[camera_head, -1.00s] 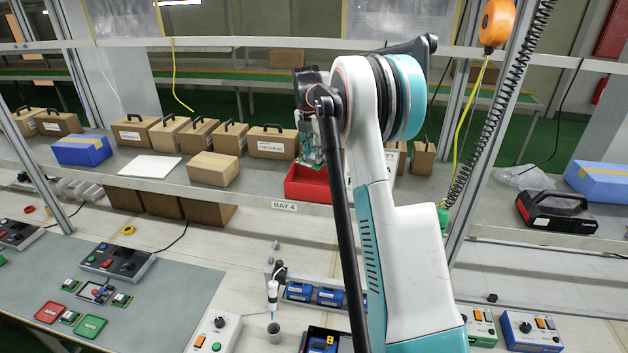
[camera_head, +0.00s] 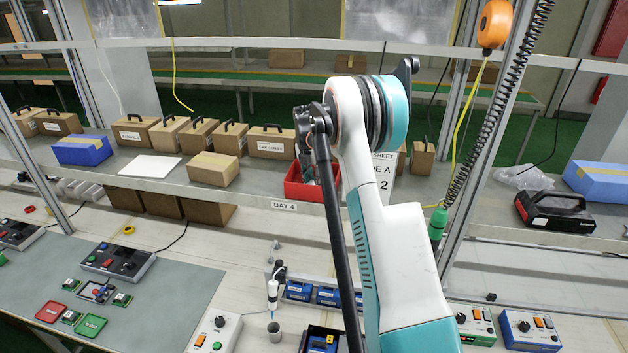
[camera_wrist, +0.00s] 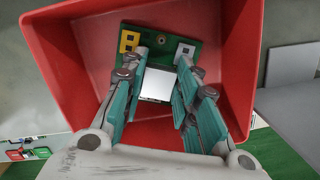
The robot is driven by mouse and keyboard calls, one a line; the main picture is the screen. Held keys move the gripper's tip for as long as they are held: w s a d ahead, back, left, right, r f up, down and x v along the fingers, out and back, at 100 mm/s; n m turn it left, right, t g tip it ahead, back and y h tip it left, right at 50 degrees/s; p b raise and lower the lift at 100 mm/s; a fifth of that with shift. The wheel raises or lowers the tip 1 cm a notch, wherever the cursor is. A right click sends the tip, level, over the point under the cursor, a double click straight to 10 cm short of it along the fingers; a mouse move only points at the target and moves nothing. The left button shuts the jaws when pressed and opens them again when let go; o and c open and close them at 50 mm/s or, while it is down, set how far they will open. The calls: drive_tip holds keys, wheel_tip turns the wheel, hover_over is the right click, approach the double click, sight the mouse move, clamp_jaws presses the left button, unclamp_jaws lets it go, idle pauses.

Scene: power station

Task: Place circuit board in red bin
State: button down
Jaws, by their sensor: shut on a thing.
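The red bin (camera_head: 297,190) stands on the raised shelf, partly hidden behind my arm in the head view. In the wrist view the red bin (camera_wrist: 62,47) surrounds my gripper. My gripper (camera_wrist: 160,85) points down into it, its two fingers on either side of the green circuit board (camera_wrist: 186,33). The board has a yellow part, a white part and a silver square, and lies between the fingers, inside the bin's outline. I cannot tell whether it touches the bin floor.
Brown cartons with handles (camera_head: 270,142) stand left of the bin on the shelf, with a plain carton (camera_head: 213,168) nearer. A white sign (camera_head: 385,175) stands right of the bin. A coiled cable (camera_head: 480,110) and upright post are further right.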

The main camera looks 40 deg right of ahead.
drive_tip(key=shift+f, duration=0.2)
drive_tip(key=c, duration=1.2)
unclamp_jaws()
drive_tip(key=shift+c, duration=0.2)
drive_tip(key=shift+r, duration=0.1)
wheel_tip(320, 180, up, 12)
drive_tip(key=a, duration=0.1)
drive_tip(key=shift+s+a, duration=0.25)
drive_tip(key=shift+a, duration=0.1)
drive_tip(key=shift+b, duration=0.3)
